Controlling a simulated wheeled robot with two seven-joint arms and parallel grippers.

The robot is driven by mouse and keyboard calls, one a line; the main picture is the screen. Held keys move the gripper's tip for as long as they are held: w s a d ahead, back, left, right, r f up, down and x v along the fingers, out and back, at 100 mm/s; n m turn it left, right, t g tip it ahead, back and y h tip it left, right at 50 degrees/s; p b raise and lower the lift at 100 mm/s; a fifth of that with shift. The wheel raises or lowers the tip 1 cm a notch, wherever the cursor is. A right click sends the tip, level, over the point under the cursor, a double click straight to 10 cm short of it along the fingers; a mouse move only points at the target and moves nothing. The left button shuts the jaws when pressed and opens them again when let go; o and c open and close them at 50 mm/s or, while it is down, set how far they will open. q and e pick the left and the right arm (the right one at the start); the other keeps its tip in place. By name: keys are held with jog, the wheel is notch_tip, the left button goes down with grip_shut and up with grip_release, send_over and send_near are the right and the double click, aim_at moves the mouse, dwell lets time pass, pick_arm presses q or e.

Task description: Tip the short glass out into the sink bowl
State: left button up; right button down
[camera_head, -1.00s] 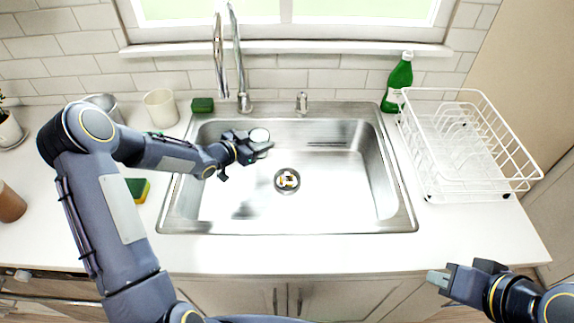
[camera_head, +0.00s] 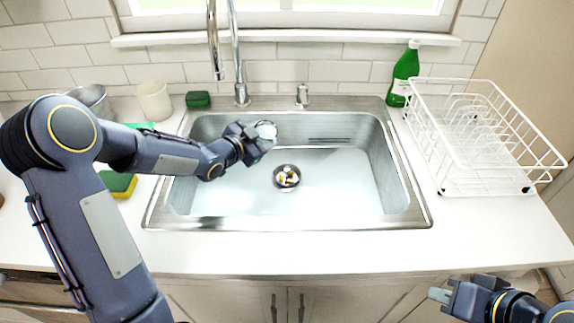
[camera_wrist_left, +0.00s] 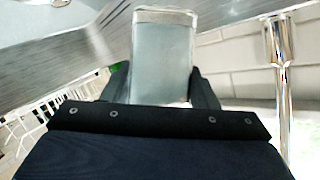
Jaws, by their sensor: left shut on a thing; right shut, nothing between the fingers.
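The short glass (camera_head: 266,130) is clear and is held over the back middle of the sink bowl (camera_head: 340,190). My left gripper (camera_head: 256,140) is shut on it. In the left wrist view the glass (camera_wrist_left: 162,55) sits between the two dark fingers, with its rim end toward the top of the picture. It looks tilted in the head view; how far, and what is inside it, I cannot tell. My right gripper (camera_head: 437,295) is shut and empty, low at the right in front of the counter.
The faucet (camera_head: 240,90) rises behind the sink, close to the glass. A drain (camera_head: 287,178) with small bits is in the bowl. A white dish rack (camera_head: 480,140) and green bottle (camera_head: 403,75) stand right. A cup (camera_head: 154,100), metal pot (camera_head: 92,98) and sponge (camera_head: 118,184) are left.

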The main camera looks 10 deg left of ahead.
aim_at(276, 130)
pick_arm(q)
jog(key=shift+s+d+r+m+b, duration=0.1)
jog(key=shift+s+d+m+b, duration=0.3)
jog(key=shift+b, duration=0.55)
jog(key=shift+d+r+m, duration=0.15)
jog(key=shift+r+m, duration=0.1)
jog(key=shift+m, duration=0.05)
jog(key=shift+s+d+t+b, duration=0.15)
jog(key=shift+d+t+b, duration=0.15)
jog(key=shift+b, duration=0.45)
jog(key=shift+s+d+r+m+t+y+b, duration=0.2)
jog(key=shift+r+m+t+y+b, duration=0.15)
jog(key=shift+m+b, duration=0.4)
jog(key=shift+r+m, duration=0.1)
jog(key=shift+m, duration=0.15)
pick_arm(e)
notch_tip(276, 130, down, 6)
pick_arm(q)
jog(key=shift+d+r+m, duration=0.1)
jog(key=shift+m, duration=0.2)
pick_arm(e)
jog(key=shift+f, duration=0.2)
pick_arm(q)
jog(key=shift+r+m+t+y, duration=0.15)
jog(key=shift+m+t+y, duration=0.1)
jog(key=shift+m, duration=0.15)
jog(key=shift+r+m, duration=0.1)
jog(key=shift+m, duration=0.2)
